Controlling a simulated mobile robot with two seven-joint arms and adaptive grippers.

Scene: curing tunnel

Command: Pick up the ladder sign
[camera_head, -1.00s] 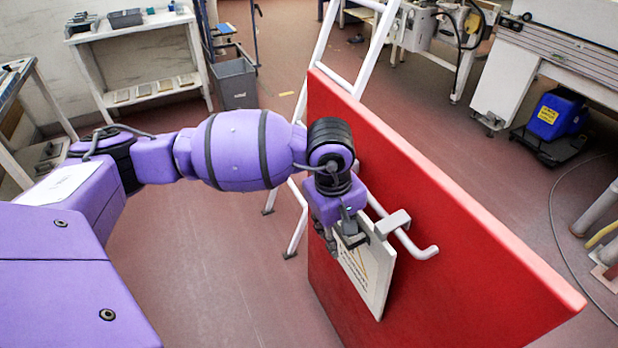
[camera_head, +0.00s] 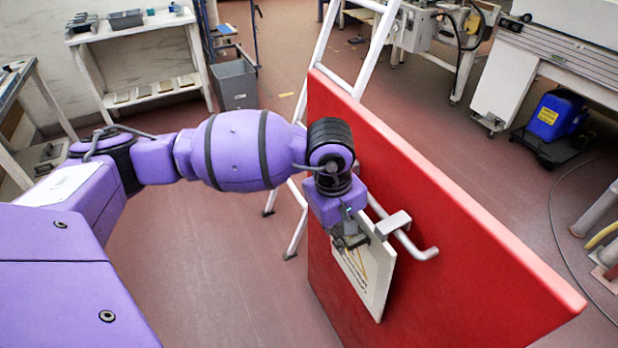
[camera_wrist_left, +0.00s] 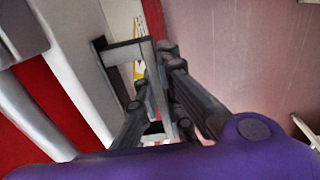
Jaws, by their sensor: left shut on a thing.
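The ladder sign (camera_head: 368,268) is a cream plate with a printed face. It hangs by a metal hook (camera_head: 392,224) on a light-coloured rail (camera_head: 412,243) in front of a red panel. My left gripper (camera_head: 352,238) is at the sign's upper left part, with its fingers shut on it. In the left wrist view the fingers (camera_wrist_left: 165,98) close around a grey metal frame piece of the sign (camera_wrist_left: 148,75), and part of the sign's face (camera_wrist_left: 128,22) shows behind. The exact contact is partly hidden. My right gripper is not in view.
The big red panel (camera_head: 470,245) stands close to the right of my left gripper. A white ladder (camera_head: 318,60) rises behind it. A shelf unit (camera_head: 145,92) and a grey bin (camera_head: 236,82) stand at the back left. The floor (camera_head: 215,270) left of the sign is clear.

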